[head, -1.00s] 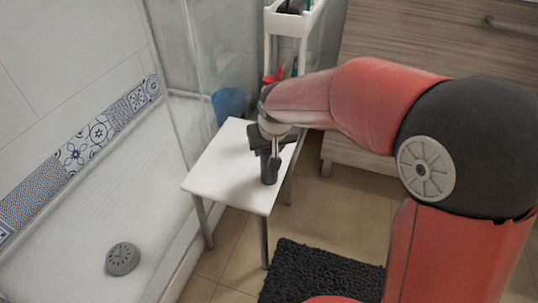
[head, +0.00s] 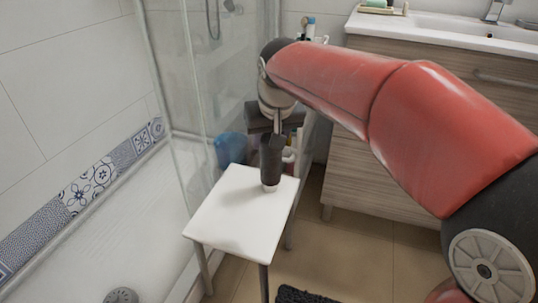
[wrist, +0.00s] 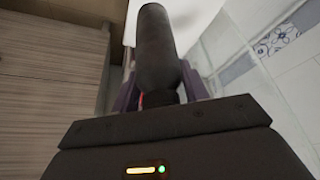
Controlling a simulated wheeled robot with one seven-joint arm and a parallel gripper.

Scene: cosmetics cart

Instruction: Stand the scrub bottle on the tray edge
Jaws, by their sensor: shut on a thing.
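The scrub bottle, a dark cylinder with a pale lower end, is in my gripper. It hangs upright in the head view (head: 271,158), in front of the far part of a white stool top. I cannot tell whether it touches the stool. In the wrist view the dark bottle (wrist: 158,48) points away between the purple fingers. My gripper (head: 271,138) is shut on it; the fingers also show in the wrist view (wrist: 160,92). The tray is hidden or not clearly visible behind my arm.
The white stool (head: 235,215) has a bare top. A blue bucket (head: 230,149) stands behind it, beside the glass shower screen. Part of a white cart (head: 306,135) shows behind my gripper. A wooden vanity (head: 350,165) is at the right, and a dark mat (head: 300,296) at the bottom.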

